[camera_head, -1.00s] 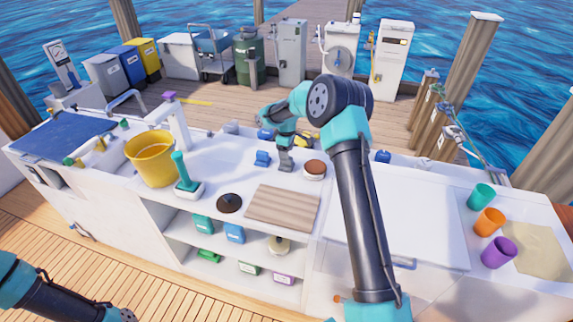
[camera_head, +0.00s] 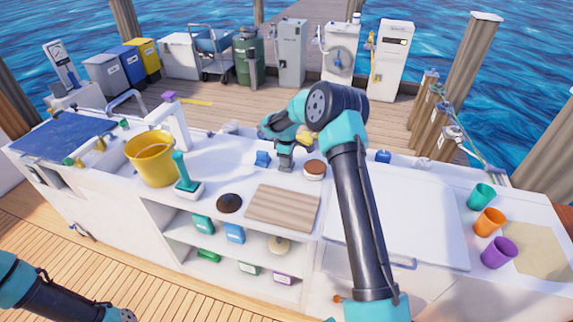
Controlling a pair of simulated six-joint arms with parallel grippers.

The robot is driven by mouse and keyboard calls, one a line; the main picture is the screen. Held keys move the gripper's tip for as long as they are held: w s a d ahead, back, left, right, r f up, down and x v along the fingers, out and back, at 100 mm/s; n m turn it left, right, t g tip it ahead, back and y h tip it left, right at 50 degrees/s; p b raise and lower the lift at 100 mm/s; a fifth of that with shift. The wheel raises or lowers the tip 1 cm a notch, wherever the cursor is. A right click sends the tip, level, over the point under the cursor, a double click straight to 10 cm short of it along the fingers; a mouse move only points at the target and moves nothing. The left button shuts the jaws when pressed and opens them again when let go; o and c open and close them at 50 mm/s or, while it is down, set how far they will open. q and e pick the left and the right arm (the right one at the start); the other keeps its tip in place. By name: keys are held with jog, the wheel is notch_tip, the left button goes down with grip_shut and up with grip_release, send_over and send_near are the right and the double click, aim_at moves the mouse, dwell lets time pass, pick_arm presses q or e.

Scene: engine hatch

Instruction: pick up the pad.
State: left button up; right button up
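A low round thing with a brown top and white base (camera_head: 315,169) sits on the white counter. It looks like the pad, but I cannot be sure. My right gripper (camera_head: 286,162) points down over the counter just left of it, between it and a small blue block (camera_head: 262,158). The gripper looks apart from the round thing and holds nothing I can make out. Its fingers are small and partly blurred. Other round things are a dark disc with a knob (camera_head: 229,203) on the counter and a beige one (camera_head: 279,246) on the shelf below.
A wooden board (camera_head: 283,208) lies in front of the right gripper. A yellow bucket (camera_head: 152,158) and a teal-handled tool (camera_head: 187,178) stand to the left. A white lid (camera_head: 400,225) and several coloured cups, one orange (camera_head: 489,221), are to the right.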

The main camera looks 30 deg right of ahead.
jog(key=c, duration=0.6)
jog(key=shift+c, duration=0.3)
jog(key=shift+r, duration=1.85)
jog(key=s+a, duration=0.2)
jog(key=s, duration=0.2)
jog(key=s+a+r, duration=0.1)
jog(key=s+a, duration=0.2)
jog(key=s, duration=0.2)
jog(key=s+a, duration=0.3)
jog(key=s, duration=0.1)
jog(key=shift+s+a+r, duration=0.15)
jog(key=shift+s+a, duration=0.05)
jog(key=shift+s, duration=0.15)
